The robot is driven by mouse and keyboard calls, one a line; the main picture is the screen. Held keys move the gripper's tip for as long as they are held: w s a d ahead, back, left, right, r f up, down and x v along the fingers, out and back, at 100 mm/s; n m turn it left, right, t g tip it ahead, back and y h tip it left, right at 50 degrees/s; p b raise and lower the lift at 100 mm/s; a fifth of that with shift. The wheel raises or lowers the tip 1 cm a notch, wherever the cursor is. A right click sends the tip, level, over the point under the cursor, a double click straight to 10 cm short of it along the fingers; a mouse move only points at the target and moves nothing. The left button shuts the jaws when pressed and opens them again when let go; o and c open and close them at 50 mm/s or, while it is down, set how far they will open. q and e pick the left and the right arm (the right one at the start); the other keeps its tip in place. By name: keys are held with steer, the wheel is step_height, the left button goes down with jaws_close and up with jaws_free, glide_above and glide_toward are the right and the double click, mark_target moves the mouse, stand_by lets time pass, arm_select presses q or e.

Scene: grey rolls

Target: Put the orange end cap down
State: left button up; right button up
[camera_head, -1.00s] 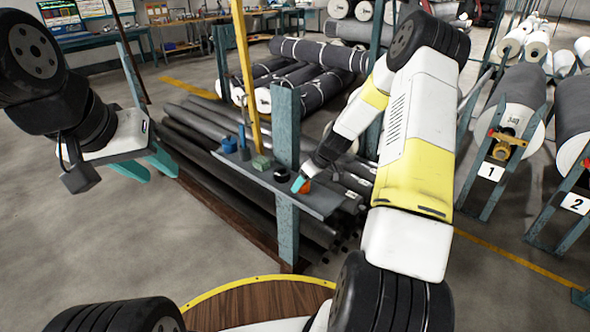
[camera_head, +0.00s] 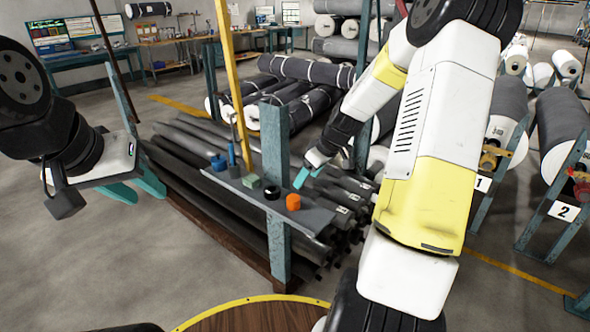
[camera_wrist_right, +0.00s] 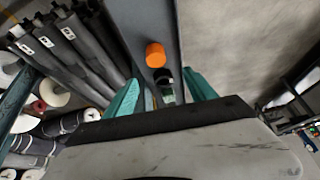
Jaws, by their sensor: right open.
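The orange end cap (camera_head: 293,202) stands on the narrow grey shelf (camera_head: 312,217), near its right end. In the right wrist view the orange end cap (camera_wrist_right: 155,54) lies beyond the fingertips, apart from them. My right gripper (camera_head: 303,177) is open and empty, just above and to the right of the cap in the head view. Its two teal fingers are spread in the right wrist view (camera_wrist_right: 160,90). My left gripper (camera_head: 140,188) hangs at the far left, away from the shelf, with its teal fingers apart and nothing seen between them.
A black cap (camera_head: 272,193), a green block (camera_head: 251,181) and a blue item (camera_head: 219,163) stand on the shelf left of the orange cap. A teal post (camera_head: 276,150) and a yellow post (camera_head: 233,80) rise beside it. Dark rolls (camera_head: 185,180) lie stacked behind and below.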

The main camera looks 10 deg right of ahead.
steer(key=s+a+r+m+h, duration=0.1)
steer(key=s+a+r, duration=0.3)
steer(key=s+r, duration=0.5)
steer(key=s+a+r+m+t, duration=0.1)
steer(key=s+a+r+m, duration=0.1)
steer(key=s+r, duration=0.3)
steer(key=s+a+r+m, duration=0.1)
steer(key=s+r+m, duration=0.2)
steer(key=s, duration=1)
step_height(320, 180, up, 4)
steer(key=shift+s+a+f+m+t, duration=0.25)
steer(key=shift+s+a+m+t, duration=0.05)
steer(key=shift+a+m+t, duration=0.1)
steer(key=shift+d, duration=0.1)
